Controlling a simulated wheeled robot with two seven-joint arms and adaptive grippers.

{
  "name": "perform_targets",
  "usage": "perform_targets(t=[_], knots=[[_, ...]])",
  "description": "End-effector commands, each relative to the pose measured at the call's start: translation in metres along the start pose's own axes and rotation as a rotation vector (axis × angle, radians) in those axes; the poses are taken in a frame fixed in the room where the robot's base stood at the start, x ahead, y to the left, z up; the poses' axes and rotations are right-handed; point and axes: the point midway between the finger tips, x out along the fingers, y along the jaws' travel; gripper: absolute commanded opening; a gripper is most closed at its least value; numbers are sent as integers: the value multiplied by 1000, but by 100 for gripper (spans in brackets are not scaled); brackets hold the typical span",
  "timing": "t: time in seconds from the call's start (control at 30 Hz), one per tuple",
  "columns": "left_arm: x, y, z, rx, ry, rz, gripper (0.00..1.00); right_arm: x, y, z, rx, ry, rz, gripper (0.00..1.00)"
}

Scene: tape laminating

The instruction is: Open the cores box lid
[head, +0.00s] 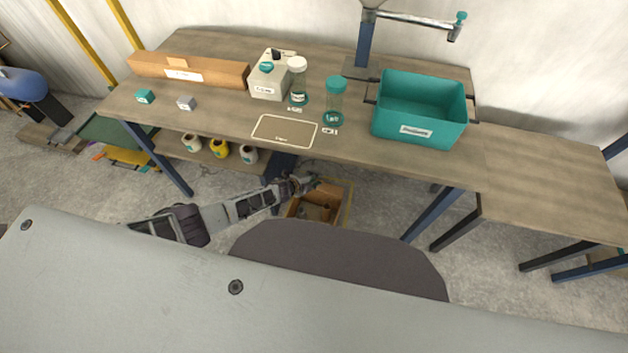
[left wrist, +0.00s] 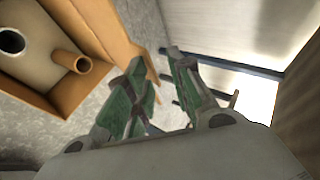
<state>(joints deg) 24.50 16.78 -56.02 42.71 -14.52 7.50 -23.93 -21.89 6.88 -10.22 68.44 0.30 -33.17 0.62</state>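The cores box (head: 299,208) is a brown cardboard box on the floor below the table's front edge. Its top is open in the head view, and brown cores (head: 326,213) show inside. An orange-brown flap (head: 330,188) stands at its far side. The left wrist view shows part of the box (left wrist: 70,92) at upper left, with a tube-like core (left wrist: 70,61) inside. My left gripper (head: 312,181) is at the box's far side, near the flap. Its green-padded fingers (left wrist: 156,58) are apart, with nothing visible between them. My right gripper is out of view.
The wooden table (head: 390,155) overhangs just behind the box, with dark blue legs (head: 432,215). A teal bin (head: 415,110) and bottles stand on top. Grey floor (head: 385,195) is clear right of the box.

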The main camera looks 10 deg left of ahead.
Motion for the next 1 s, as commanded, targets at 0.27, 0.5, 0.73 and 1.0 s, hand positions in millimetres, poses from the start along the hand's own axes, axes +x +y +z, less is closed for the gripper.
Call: perform_targets(t=[0.27,0.5,0.73,1.0], knots=[[-1,4,1,-1,-2,5,25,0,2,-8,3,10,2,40],[-3,4,2,-1,-3,6,25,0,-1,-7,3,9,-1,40],[-11,5,2,-1,-3,6,25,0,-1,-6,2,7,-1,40],[-24,5,2,0,-3,6,25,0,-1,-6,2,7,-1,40]])
